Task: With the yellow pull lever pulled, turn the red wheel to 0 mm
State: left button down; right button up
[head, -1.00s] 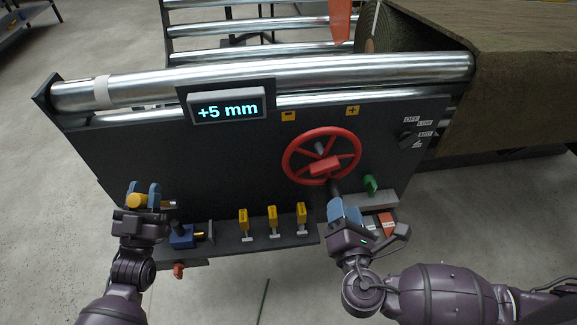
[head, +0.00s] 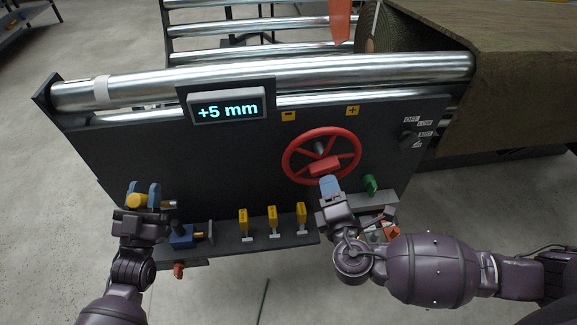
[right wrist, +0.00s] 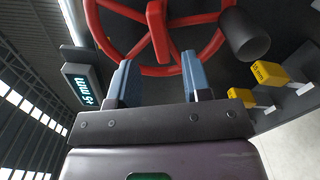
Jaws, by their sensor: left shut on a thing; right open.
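The red wheel (head: 321,131) is mounted on the dark panel, right of centre; its lower rim also shows in the right wrist view (right wrist: 160,70). The display (head: 227,108) reads "+5 mm". My left gripper (head: 144,194) is shut on the yellow pull lever (head: 136,200) at the panel's left side. My right gripper (head: 328,184) is open just below the wheel's lower rim. In the right wrist view its two blue fingers (right wrist: 160,80) stand apart and point at the rim and a red spoke, with nothing seen held between them.
Yellow tags (head: 272,214) stand in a row on the lower ledge, beside a blue block (head: 182,236). A green knob (head: 370,184) sits right of the wheel, with a black selector switch (head: 408,140) above it. A metal roller (head: 270,74) runs along the top.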

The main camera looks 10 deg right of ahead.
aim_at(326, 171)
jog(key=shift+w, duration=3.15)
grip_shut()
